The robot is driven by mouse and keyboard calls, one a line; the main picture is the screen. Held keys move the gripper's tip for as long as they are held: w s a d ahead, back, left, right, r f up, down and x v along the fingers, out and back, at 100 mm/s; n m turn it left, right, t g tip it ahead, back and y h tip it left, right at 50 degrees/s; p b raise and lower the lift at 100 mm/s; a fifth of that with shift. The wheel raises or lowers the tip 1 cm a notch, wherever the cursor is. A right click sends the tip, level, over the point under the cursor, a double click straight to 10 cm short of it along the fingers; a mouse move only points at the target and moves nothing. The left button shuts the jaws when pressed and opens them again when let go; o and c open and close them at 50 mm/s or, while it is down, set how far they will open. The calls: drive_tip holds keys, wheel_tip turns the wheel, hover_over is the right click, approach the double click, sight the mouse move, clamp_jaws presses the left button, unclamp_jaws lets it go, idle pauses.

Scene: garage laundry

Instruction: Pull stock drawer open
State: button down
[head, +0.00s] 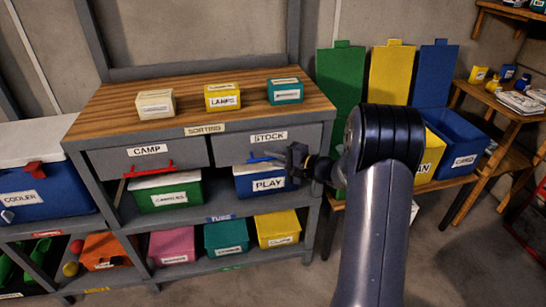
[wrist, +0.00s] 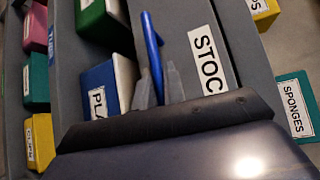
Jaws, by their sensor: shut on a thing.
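The stock drawer (head: 229,148) is the grey right-hand drawer under the wooden top, with a white STOCK label. Its front looks about level with the CAMP drawer beside it. Its blue bar handle (head: 258,159) sticks out low on the front. My gripper (head: 284,160) is at the right part of this handle. In the wrist view the two grey fingers (wrist: 157,80) are shut on the blue handle (wrist: 152,45), one on each side. The drawer front (wrist: 188,30) with part of its label shows there too. The drawer's inside is hidden.
The CAMP drawer (head: 195,154) has a red handle (head: 149,171). A blue PLAY bin (head: 244,182) and a green bin (head: 165,200) sit on the shelf below. Small boxes, including a yellow LAMPS box (head: 222,90), stand on the top. Open floor lies in front right.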

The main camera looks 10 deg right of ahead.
drive_tip(key=s+b, duration=0.7)
drive_tip(key=s, duration=1.5)
drive_tip(key=shift+s, duration=0.4)
drive_tip(key=c, duration=1.5)
unclamp_jaws()
drive_tip(key=shift+d, duration=0.1)
drive_tip(key=p+v, duration=0.1)
drive_tip(key=v, duration=0.9)
drive_tip(key=shift+s+p, duration=0.25)
drive_tip(key=shift+p, duration=0.15)
drive_tip(key=shift+w+d, duration=0.1)
drive_tip(key=b+x, duration=0.1)
drive_tip(key=x, duration=0.9)
drive_tip(key=shift+w+a+b, duration=0.2)
drive_tip(key=shift+w+b, duration=0.05)
drive_tip(key=shift+b, duration=0.15)
